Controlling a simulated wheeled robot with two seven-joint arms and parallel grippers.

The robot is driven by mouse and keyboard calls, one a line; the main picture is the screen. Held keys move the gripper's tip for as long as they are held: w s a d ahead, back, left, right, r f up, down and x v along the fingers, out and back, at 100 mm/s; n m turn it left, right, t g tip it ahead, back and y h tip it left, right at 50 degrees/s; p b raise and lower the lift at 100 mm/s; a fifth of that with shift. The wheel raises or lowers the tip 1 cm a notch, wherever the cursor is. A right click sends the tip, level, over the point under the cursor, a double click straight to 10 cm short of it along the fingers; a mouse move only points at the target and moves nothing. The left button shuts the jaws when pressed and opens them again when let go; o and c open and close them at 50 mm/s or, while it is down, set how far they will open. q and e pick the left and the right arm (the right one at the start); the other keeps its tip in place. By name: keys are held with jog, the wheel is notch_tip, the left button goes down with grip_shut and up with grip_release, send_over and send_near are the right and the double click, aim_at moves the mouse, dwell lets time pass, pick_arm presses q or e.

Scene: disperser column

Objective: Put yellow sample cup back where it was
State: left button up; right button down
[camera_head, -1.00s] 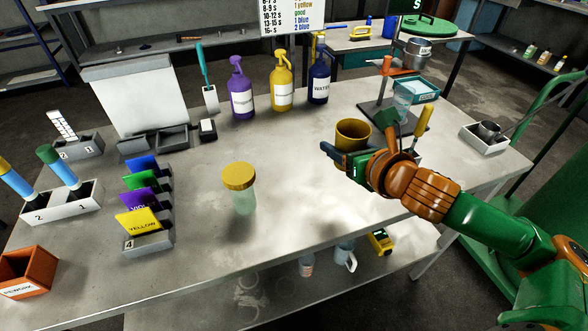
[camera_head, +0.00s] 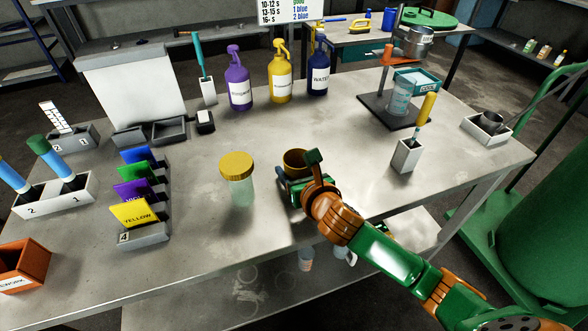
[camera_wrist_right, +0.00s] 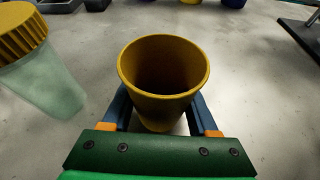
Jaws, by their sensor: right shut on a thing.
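The yellow sample cup (camera_head: 294,162) is in my right gripper (camera_head: 292,183), just right of the yellow-lidded jar. In the right wrist view the cup (camera_wrist_right: 163,80) is upright and empty, between the two blue fingers of the gripper (camera_wrist_right: 163,118), which is shut on it. My wrist hides part of the cup in the head view. I cannot tell whether the cup's base touches the table. My left gripper is not in view.
A jar with a yellow lid (camera_head: 238,178) stands close left of the cup. Coloured cards in a rack (camera_head: 146,236) are further left. Spray bottles (camera_head: 281,75) stand behind. A white holder with a yellow-handled tool (camera_head: 405,155) and a stand (camera_head: 393,108) are to the right.

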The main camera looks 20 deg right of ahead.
aim_at(303, 176)
jog(key=shift+c, duration=0.8)
grip_release()
jog(key=shift+s+r, duration=0.2)
jog(key=shift+r, duration=0.05)
jog(key=p+v, duration=0.1)
jog(key=v, duration=0.5)
jog(key=p+v, duration=0.2)
jog(key=p, duration=0.1)
jog(key=p+v, duration=0.3)
jog(key=shift+w+r, duration=0.15)
jog(key=shift+r, duration=0.15)
jog(key=shift+s+f+p, duration=0.1)
jog(key=shift+s+p, duration=0.25)
jog(key=shift+s, duration=0.1)
jog(key=shift+f, duration=0.15)
